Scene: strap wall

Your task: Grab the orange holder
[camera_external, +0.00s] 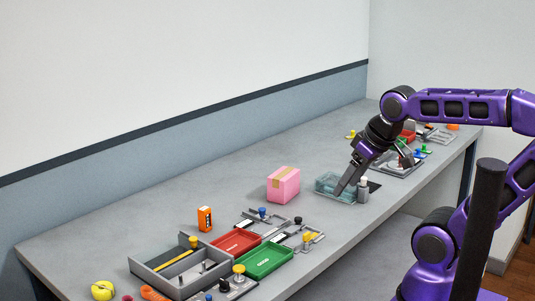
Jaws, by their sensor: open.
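A small upright orange block with a dark face (205,218) stands on the bench left of the middle; it may be the orange holder, but it is too small to be sure. A third orange bit (453,127) lies at the far right end. My gripper (343,190) is open and points down at the clear teal bin (322,188), well to the right of the upright orange block. Whether its fingertips are inside or just over the bin is hard to tell.
A pink box with a tan strip (284,186) stands left of the bin. A grey bottle (363,190) stands close at the gripper's right. A grey tray (160,276), a red tray (236,243) and a green tray (265,262) crowd the near end. The bench behind the pink box is clear.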

